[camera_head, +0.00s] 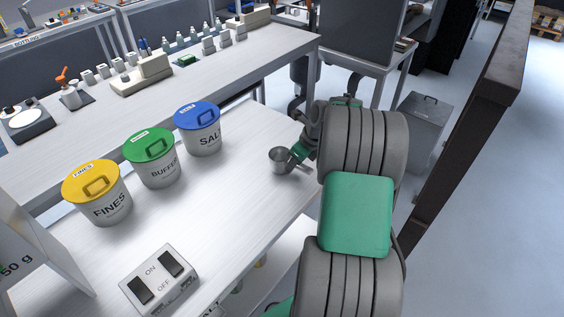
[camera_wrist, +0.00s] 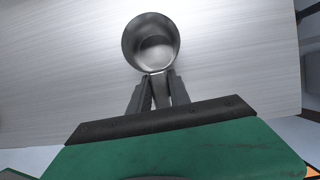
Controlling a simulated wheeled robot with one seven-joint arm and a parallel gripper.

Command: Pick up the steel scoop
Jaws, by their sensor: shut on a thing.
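The steel scoop (camera_head: 280,159) is a small round metal cup at the right edge of the white bench. In the wrist view its bowl (camera_wrist: 151,43) opens toward the camera, with its handle running down between my fingers. My gripper (camera_head: 300,157) is shut on the scoop's handle; the two dark fingers (camera_wrist: 158,84) sit on either side of it, just behind the bowl. Part of the handle is hidden by the fingers and the gripper's body. I cannot tell whether the scoop touches the bench or is slightly above it.
Three lidded tubs stand to the left: yellow FINES (camera_head: 105,204), green BUFFER (camera_head: 159,169) and blue SALT (camera_head: 204,139). An ON/OFF switch box (camera_head: 160,283) is at the front. A higher shelf (camera_head: 230,63) with small bottles runs behind. The bench between tubs and scoop is clear.

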